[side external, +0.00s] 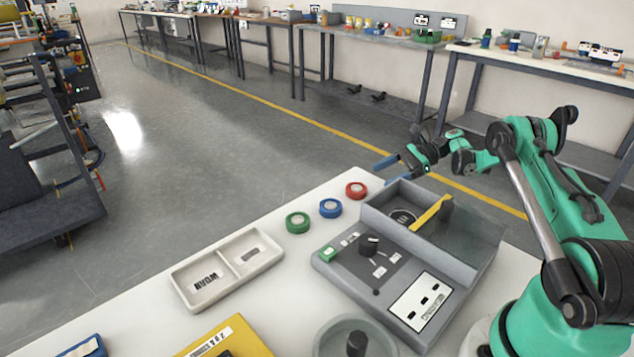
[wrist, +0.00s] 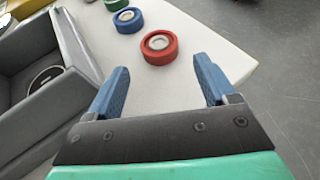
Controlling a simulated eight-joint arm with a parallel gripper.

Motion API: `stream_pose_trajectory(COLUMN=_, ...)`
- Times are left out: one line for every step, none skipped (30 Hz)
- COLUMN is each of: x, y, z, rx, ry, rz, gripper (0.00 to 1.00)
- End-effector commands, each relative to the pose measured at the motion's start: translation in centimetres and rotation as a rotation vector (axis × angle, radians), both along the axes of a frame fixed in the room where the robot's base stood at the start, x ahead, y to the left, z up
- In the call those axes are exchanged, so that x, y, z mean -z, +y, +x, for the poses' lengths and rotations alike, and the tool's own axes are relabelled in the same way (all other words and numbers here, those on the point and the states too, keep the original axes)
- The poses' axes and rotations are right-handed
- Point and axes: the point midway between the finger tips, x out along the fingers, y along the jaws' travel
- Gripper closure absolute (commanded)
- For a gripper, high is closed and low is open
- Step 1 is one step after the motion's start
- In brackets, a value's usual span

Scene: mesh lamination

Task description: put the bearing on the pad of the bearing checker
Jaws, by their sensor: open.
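Three ring-shaped bearings, red (side external: 356,190), blue (side external: 330,208) and green (side external: 297,222), lie in a row on the white table. Each has a pale centre. My gripper (side external: 382,174) is open and empty, in the air above the table's far edge near the red ring. In the wrist view, the red ring (wrist: 158,47) lies ahead, between the lines of the two blue fingers (wrist: 160,68) and apart from them. The grey checker (side external: 412,262) has a walled bay with a round dark pad (side external: 403,217), which looks empty. The pad (wrist: 45,77) also shows in the wrist view.
A yellow bar (side external: 431,212) crosses the checker's bay. A white two-part tray (side external: 222,268) marked "WORN" stands left of the checker. A round grey dish (side external: 328,345) and a yellow box (side external: 215,340) are in front. Table around the rings is clear.

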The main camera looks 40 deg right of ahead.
Motion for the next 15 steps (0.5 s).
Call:
stream_pose_trajectory(x=0.3, y=-0.1, z=-0.2, rx=0.004, ry=0.004, rz=0.014, gripper=0.22)
stream_pose_trajectory(x=0.4, y=-0.1, z=-0.2, rx=0.005, ry=0.005, rz=0.018, gripper=0.22)
stream_pose_trajectory(x=0.6, y=0.1, z=-0.1, rx=0.006, ry=0.006, rz=0.022, gripper=0.22)
stream_pose_trajectory(x=0.7, y=0.4, z=0.0, rx=0.005, ry=0.007, rz=0.024, gripper=0.22)
stream_pose_trajectory(x=0.8, y=0.6, z=0.2, rx=0.005, ry=0.007, rz=0.024, gripper=0.22)
stream_pose_trajectory(x=1.0, y=1.1, z=0.5, rx=0.005, ry=0.007, rz=0.023, gripper=0.22)
stream_pose_trajectory(x=1.2, y=1.5, z=0.7, rx=0.003, ry=0.007, rz=0.023, gripper=0.22)
stream_pose_trajectory(x=1.4, y=1.9, z=0.9, rx=0.004, ry=0.007, rz=0.023, gripper=0.22)
stream_pose_trajectory(x=1.6, y=2.3, z=1.2, rx=0.004, ry=0.007, rz=0.023, gripper=0.22)
stream_pose_trajectory(x=1.8, y=2.7, z=1.4, rx=0.004, ry=0.007, rz=0.022, gripper=0.22)
stream_pose_trajectory(x=1.9, y=3.0, z=1.6, rx=0.004, ry=0.007, rz=0.022, gripper=0.22)
stream_pose_trajectory(x=2.1, y=3.3, z=1.9, rx=0.005, ry=0.006, rz=0.021, gripper=0.22)
stream_pose_trajectory(x=2.2, y=3.6, z=2.0, rx=0.005, ry=0.006, rz=0.021, gripper=0.22)
stream_pose_trajectory(x=2.3, y=3.8, z=2.1, rx=0.005, ry=0.006, rz=0.021, gripper=0.22)
stream_pose_trajectory(x=2.4, y=4.0, z=2.2, rx=0.005, ry=0.006, rz=0.021, gripper=0.22)
